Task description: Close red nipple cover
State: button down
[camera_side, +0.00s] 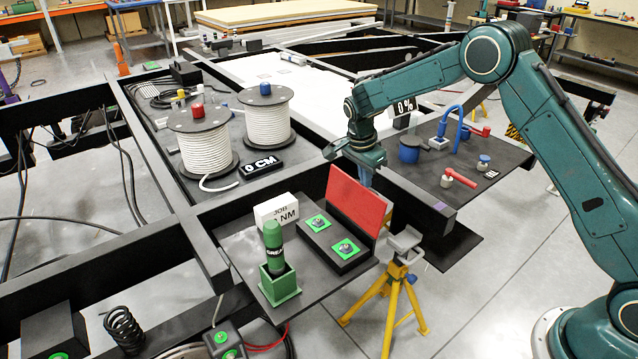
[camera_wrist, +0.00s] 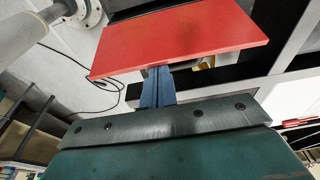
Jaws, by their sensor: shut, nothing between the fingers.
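The red cover (camera_side: 356,203) stands open and tilted at the back edge of a black block (camera_side: 350,262) in the side view. On the block sit two green plates (camera_side: 318,222) with small metal nipples. My gripper (camera_side: 366,180) is just behind the cover, near its upper right edge, and the cover partly hides its fingertips. In the wrist view the red cover (camera_wrist: 185,38) spans the top, and my blue fingers (camera_wrist: 158,80) are together, reaching its near edge. I cannot tell whether they touch it. The fingers hold nothing.
A white sign (camera_side: 276,210) and a green grease tube in its holder (camera_side: 278,284) stand left of the block. A yellow stand (camera_side: 390,290) is in front at right. Cable spools (camera_side: 204,145) are behind left. A side tray (camera_side: 445,165) with blue and red parts is behind right.

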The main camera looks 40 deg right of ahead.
jog(key=shift+a+r+h, duration=0.1)
jog(key=shift+a+h, duration=1.3)
jog(key=shift+a, duration=0.35)
jog(key=a+f, duration=0.9)
jog(key=a, duration=0.3)
jog(key=shift+a+f, duration=0.2)
jog(key=shift+a, duration=0.1)
jog(key=shift+r, duration=0.1)
jog(key=v, duration=1.2)
